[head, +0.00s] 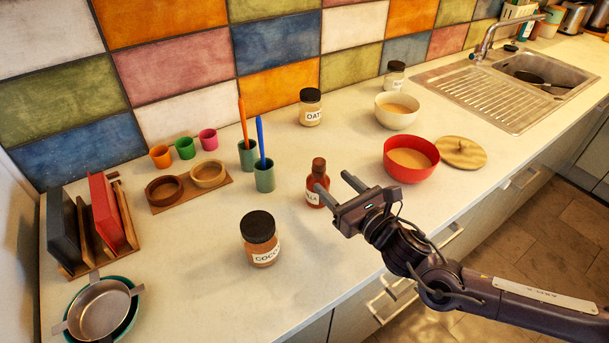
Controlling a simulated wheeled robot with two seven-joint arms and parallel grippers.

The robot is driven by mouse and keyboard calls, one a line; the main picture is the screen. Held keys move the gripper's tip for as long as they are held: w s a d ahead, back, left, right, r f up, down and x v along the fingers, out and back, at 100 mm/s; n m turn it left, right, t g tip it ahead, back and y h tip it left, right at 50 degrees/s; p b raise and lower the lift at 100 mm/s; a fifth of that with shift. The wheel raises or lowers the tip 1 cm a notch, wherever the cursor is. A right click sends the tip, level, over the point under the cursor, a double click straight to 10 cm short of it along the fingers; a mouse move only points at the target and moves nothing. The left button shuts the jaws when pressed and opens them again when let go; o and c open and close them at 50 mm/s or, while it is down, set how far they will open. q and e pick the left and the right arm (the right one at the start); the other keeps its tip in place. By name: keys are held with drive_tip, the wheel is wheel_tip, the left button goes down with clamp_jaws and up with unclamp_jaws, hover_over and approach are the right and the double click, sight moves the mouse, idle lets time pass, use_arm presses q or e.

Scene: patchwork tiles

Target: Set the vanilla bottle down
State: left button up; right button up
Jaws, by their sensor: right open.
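The vanilla bottle (318,169), small and reddish-brown with a brown cap and a partly hidden white label, stands upright on the counter (300,270). My right gripper (334,181) comes in from the lower right with its two fingers apart. One finger overlaps the front of the bottle and covers part of its label; the other is to the right of the bottle, with a gap. I cannot tell whether a finger touches the bottle. My left gripper is not in view.
A cocoa jar (259,240) stands front left of the bottle. Green cups (264,178) holding orange and blue sticks stand to its left. A red bowl (394,169) and a wooden lid (461,152) are to the right. An oat jar (310,107) is behind.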

sight(323, 173)
drive_tip(key=shift+w+a+r+p, duration=0.2)
drive_tip(key=shift+w+a+p, duration=0.2)
drive_tip(key=shift+w, duration=0.05)
drive_tip(key=shift+w+a+r+p, duration=0.15)
drive_tip(key=shift+w+a+p, duration=0.2)
drive_tip(key=shift+w+a, duration=0.1)
drive_tip(key=p+x, duration=0.1)
drive_tip(key=x, duration=0.1)
drive_tip(key=shift+w+a+f, duration=0.15)
drive_tip(key=shift+w+f, duration=0.05)
drive_tip(key=shift+w, duration=0.1)
drive_tip(key=shift+w+a, duration=0.35)
drive_tip(key=shift+w, duration=0.2)
drive_tip(key=shift+f, duration=0.1)
drive_tip(key=c, duration=0.7)
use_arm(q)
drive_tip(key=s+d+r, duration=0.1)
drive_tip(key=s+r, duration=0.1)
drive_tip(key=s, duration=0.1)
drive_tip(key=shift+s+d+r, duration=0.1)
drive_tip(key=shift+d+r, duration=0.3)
use_arm(e)
clamp_jaws()
